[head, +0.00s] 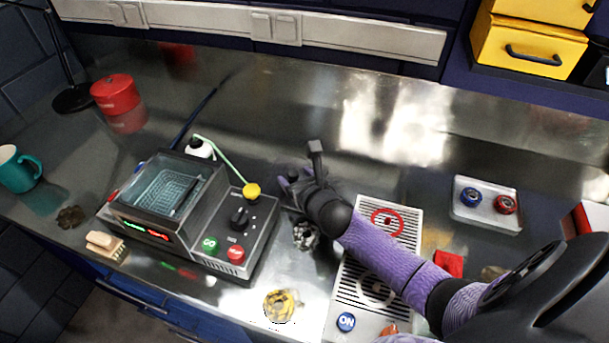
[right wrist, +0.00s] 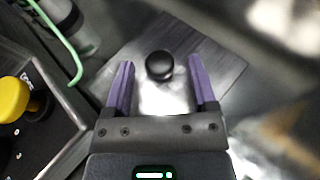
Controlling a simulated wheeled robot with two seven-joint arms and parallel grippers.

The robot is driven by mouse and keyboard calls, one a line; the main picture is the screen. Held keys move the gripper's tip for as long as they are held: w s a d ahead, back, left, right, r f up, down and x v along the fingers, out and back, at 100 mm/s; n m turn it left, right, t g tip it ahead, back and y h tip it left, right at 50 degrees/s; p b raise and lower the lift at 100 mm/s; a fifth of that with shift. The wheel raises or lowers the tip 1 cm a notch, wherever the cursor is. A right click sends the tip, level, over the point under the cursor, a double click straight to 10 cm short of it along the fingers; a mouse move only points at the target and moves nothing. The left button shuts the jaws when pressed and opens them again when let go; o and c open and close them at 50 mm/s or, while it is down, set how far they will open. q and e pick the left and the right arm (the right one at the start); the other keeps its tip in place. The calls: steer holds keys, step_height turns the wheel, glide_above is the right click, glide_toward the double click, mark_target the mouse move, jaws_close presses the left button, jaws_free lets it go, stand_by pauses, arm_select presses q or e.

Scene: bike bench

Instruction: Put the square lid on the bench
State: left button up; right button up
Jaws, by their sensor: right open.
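The square lid (right wrist: 205,62) shows in the right wrist view as a flat grey metal plate with a round black knob (right wrist: 159,65) in its middle. It looks to lie flat on the bench (head: 400,165), beside the machine. In the head view my gripper and wrist hide most of it. My right gripper (head: 290,186) is open above the lid. In the right wrist view its two purple fingers (right wrist: 159,80) stand on either side of the knob, with a gap on both sides. My left gripper is not in view.
A machine (head: 255,222) with a glass-covered basket, yellow knob and GO button stands left of my gripper. A white bottle (head: 199,147) is behind it. A slotted tray (head: 357,285) lies under my right forearm. The bench's back right is clear.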

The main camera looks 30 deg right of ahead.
steer(key=p+v, duration=0.3)
steer(key=v, duration=0.8)
steer(key=shift+s+r, duration=0.15)
steer(key=shift+s, duration=0.25)
